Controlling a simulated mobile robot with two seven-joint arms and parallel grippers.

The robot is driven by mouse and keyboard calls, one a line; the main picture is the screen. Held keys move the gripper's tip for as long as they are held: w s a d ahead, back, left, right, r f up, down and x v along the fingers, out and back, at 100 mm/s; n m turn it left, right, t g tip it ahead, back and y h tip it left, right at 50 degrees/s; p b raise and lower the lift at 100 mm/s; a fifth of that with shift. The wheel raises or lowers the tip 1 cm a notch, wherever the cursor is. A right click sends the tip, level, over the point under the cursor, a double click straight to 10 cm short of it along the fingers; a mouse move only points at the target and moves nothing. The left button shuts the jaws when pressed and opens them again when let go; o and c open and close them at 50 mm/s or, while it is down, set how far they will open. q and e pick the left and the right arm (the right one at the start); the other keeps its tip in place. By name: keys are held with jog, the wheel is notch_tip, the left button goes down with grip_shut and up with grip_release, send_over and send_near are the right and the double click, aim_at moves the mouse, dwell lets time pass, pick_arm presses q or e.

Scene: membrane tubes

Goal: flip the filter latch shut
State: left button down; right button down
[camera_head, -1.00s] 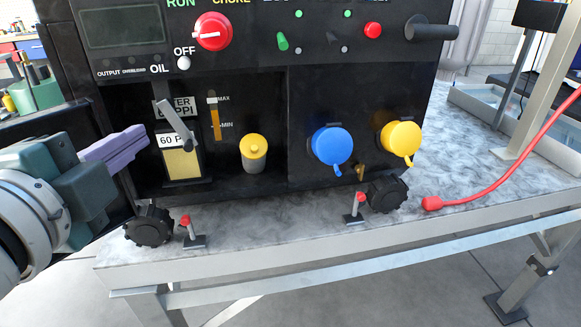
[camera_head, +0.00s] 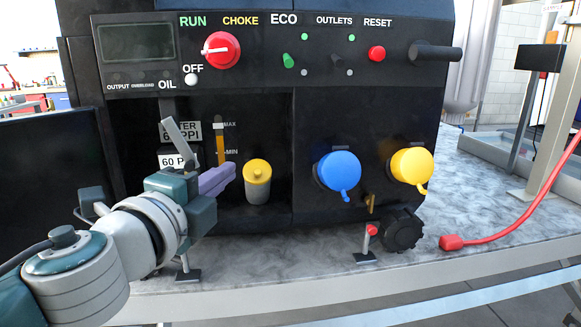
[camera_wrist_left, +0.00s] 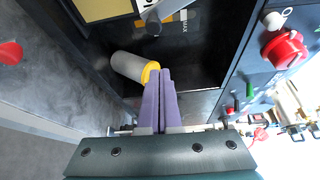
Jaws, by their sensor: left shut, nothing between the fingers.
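The filter latch is a grey lever (camera_head: 179,137) in front of the filter slot, slanting down to the right. The labelled 60 PPI filter (camera_head: 171,162) sits below it, its lower part hidden by my arm. My left gripper (camera_head: 231,171) is shut and empty, its purple fingers pointing right, below and to the right of the latch. In the left wrist view the shut fingertips (camera_wrist_left: 160,73) are close to a yellow-capped grey cylinder (camera_wrist_left: 130,66); I cannot tell whether they touch. The latch end (camera_wrist_left: 153,22) shows there above the fingertips. My right gripper is not in view.
The yellow-capped cylinder (camera_head: 257,180) stands right of the fingers. A blue cap (camera_head: 338,171) and a yellow cap (camera_head: 411,167) are further right. A red knob (camera_head: 221,50) is above. A red cable (camera_head: 500,235) lies on the grey bench (camera_head: 330,275).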

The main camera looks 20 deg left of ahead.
aim_at(180, 146)
pick_arm(q)
jog(key=shift+s+a+r, duration=0.1)
jog(key=shift+s+a, duration=0.2)
jog(key=shift+a, duration=0.65)
jog(key=shift+s+a+r, duration=0.1)
jog(key=shift+s+a, duration=0.2)
jog(key=shift+a, duration=0.6)
jog(key=m+p, duration=0.1)
jog(key=p, duration=0.1)
jog(key=s+a+m+g+p, duration=0.1)
jog(key=p, duration=0.1)
jog(key=a+f+m+g+p, duration=0.1)
jog(key=m+p, duration=0.1)
jog(key=shift+s+a+f+y+p, duration=0.1)
jog(key=shift+s+a+y+p, duration=0.15)
jog(key=shift+y+p, duration=0.1)
